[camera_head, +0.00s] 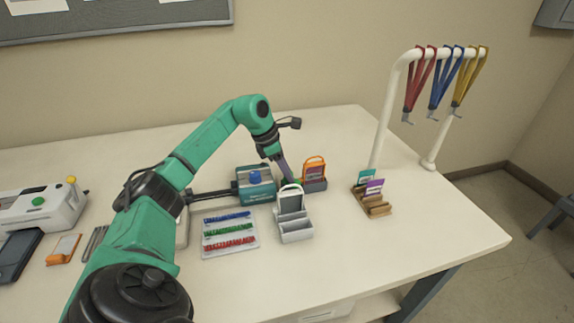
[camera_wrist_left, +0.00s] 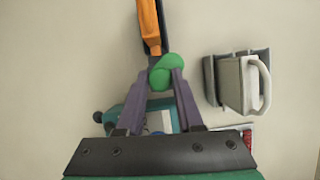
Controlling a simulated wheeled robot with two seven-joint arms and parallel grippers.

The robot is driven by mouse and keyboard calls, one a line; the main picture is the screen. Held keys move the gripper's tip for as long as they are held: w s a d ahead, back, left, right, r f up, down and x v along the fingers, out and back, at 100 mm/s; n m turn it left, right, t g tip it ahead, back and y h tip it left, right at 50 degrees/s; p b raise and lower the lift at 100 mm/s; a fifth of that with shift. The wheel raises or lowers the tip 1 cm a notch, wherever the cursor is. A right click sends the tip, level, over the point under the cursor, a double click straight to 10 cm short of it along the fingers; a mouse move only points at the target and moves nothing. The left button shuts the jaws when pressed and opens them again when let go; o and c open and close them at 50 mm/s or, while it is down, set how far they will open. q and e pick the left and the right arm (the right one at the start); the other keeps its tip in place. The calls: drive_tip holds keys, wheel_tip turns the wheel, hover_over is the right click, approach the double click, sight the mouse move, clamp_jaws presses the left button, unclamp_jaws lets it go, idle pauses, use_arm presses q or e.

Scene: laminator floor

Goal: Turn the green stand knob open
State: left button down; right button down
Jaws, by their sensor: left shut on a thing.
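The green knob (camera_wrist_left: 168,65) is in the middle of the left wrist view, between the fingertips of my left gripper (camera_wrist_left: 163,82). The gripper is shut on it. Its shape is partly covered by the fingers, so I cannot tell its turn angle. An orange-framed piece (camera_wrist_left: 150,25) stands just beyond it. In the head view my left gripper (camera_head: 286,174) reaches down beside the dark stand (camera_head: 316,185) that holds the orange-framed piece (camera_head: 314,166). The knob is mostly hidden there. My right gripper is not in view.
A teal box (camera_head: 262,192) with a blue knob stands left of the gripper. A grey stand (camera_head: 296,229) with a white-framed piece is close in front. A wooden card holder (camera_head: 377,208) and a white lanyard rack (camera_head: 385,110) are at right. The table's front right is clear.

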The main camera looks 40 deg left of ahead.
use_arm(q)
drive_tip(key=m+p, duration=0.1)
drive_tip(key=m+g+h, duration=0.1)
drive_tip(key=m, duration=0.1)
drive_tip(key=shift+w+r+m+p, duration=0.15)
drive_tip(key=shift+r+m+p, duration=0.05)
drive_tip(key=shift+m+p, duration=0.15)
drive_tip(key=m, duration=0.2)
drive_tip(key=m+g, duration=0.1)
drive_tip(key=m, duration=0.1)
drive_tip(key=shift+f+g+h, duration=0.1)
drive_tip(key=shift+g+h, duration=0.2)
drive_tip(key=shift+m, duration=0.35)
drive_tip(key=c, duration=0.5)
unclamp_jaws()
drive_tip(key=shift+c, duration=0.2)
drive_tip(key=shift+a, duration=0.1)
